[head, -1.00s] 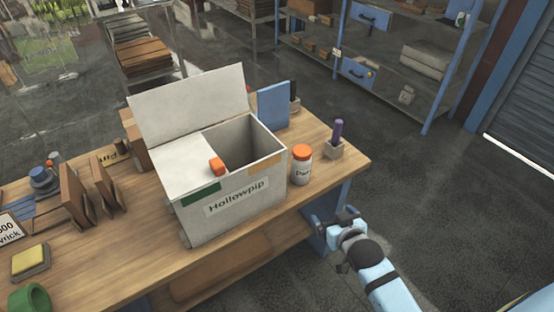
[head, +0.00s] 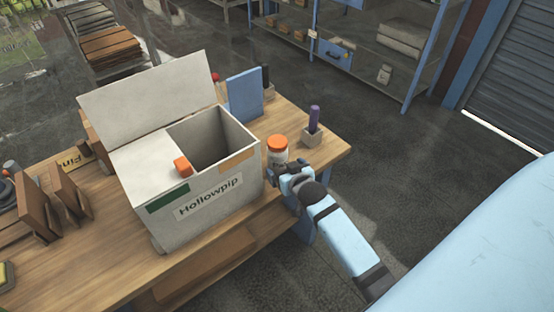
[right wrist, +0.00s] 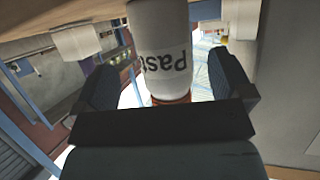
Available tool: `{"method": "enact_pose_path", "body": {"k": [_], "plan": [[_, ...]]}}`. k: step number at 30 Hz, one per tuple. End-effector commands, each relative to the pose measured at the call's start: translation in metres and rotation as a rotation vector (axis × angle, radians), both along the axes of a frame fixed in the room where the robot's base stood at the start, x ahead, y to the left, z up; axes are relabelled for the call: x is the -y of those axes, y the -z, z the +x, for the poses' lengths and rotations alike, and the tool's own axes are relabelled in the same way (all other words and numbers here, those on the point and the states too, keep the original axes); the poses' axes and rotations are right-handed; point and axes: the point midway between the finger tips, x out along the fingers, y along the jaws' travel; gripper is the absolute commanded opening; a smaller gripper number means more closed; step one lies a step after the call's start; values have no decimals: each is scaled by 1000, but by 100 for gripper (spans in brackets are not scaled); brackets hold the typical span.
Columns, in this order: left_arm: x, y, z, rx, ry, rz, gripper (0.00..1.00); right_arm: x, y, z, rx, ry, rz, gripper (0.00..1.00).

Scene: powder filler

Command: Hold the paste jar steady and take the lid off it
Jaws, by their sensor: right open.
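The paste jar (head: 278,156) is white with an orange lid (head: 277,142). It stands upright on the wooden table, just right of the large Hollowpip box. My right gripper (head: 288,165) is at the near side of the jar and hides its lower part. In the right wrist view the jar (right wrist: 162,50) appears upside down between my open fingers, with a gap on each side. Its lid (right wrist: 172,99) is partly hidden behind the gripper body. My left gripper is not in view.
The white Hollowpip box (head: 205,215) with a raised flap is close to the jar's left. A small holder (head: 312,136) with a purple-handled item stands to its right, near the table edge. A blue panel (head: 244,95) stands behind. The floor beyond is clear.

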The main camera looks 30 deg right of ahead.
Motion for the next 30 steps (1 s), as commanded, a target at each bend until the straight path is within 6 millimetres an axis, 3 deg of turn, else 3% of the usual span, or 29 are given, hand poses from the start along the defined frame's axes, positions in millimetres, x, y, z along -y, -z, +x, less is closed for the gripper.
{"method": "enact_pose_path", "body": {"k": [13, 22, 30], "plan": [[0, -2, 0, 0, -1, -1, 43, 6, 22, 46, 0, 0, -1, 98], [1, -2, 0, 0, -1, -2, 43, 7, 25, 51, 0, 0, 0, 98], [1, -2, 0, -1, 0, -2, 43, 7, 25, 51, 0, 0, 0, 38]]}}
